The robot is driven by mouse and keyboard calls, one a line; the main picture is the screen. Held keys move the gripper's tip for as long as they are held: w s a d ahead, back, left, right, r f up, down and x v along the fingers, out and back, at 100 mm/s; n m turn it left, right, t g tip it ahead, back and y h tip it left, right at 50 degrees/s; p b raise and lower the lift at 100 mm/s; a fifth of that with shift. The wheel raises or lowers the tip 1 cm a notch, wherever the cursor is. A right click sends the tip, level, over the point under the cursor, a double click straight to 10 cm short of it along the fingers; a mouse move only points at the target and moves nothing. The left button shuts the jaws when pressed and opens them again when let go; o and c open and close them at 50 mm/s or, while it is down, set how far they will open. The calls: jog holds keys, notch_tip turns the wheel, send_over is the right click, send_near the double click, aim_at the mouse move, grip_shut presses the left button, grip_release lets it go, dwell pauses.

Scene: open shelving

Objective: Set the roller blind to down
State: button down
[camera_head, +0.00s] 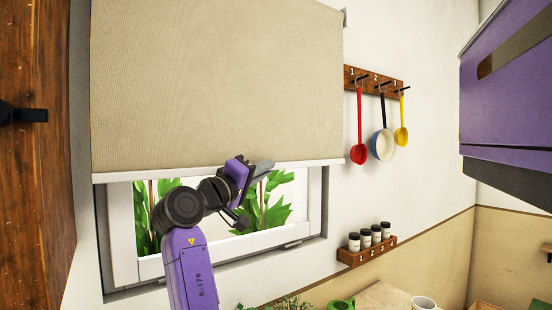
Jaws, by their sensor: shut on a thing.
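The beige roller blind (215,85) covers the upper part of the window (150,262). Its white bottom bar (140,174) hangs a little above the lower part of the window, so leaves show through the glass below it. My gripper (262,168) is at the bottom bar, right of its middle, and is shut on it. The fingertips partly hide the bar there, and my purple arm covers part of the glass.
A rack (374,80) with red, blue-white and yellow utensils hangs right of the window. A small shelf of spice jars (367,250) is below it. A purple cabinet (507,110) juts out at right. A wooden panel (35,160) stands at left. Plants and a mug (424,303) are at the bottom.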

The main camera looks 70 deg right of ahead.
notch_tip(320, 180, down, 24)
jog(key=b, duration=1.2)
jog(key=shift+f, duration=0.2)
jog(key=c, duration=1.8)
grip_release()
jog(key=shift+f, duration=0.1)
jog(key=shift+r, duration=0.2)
notch_tip(320, 180, up, 20)
jog(key=p, duration=0.1)
jog(key=shift+a, duration=0.1)
jog(key=v, duration=0.9)
jog(key=shift+b, duration=0.3)
jog(key=shift+w+p, duration=0.1)
jog(key=shift+p, duration=0.25)
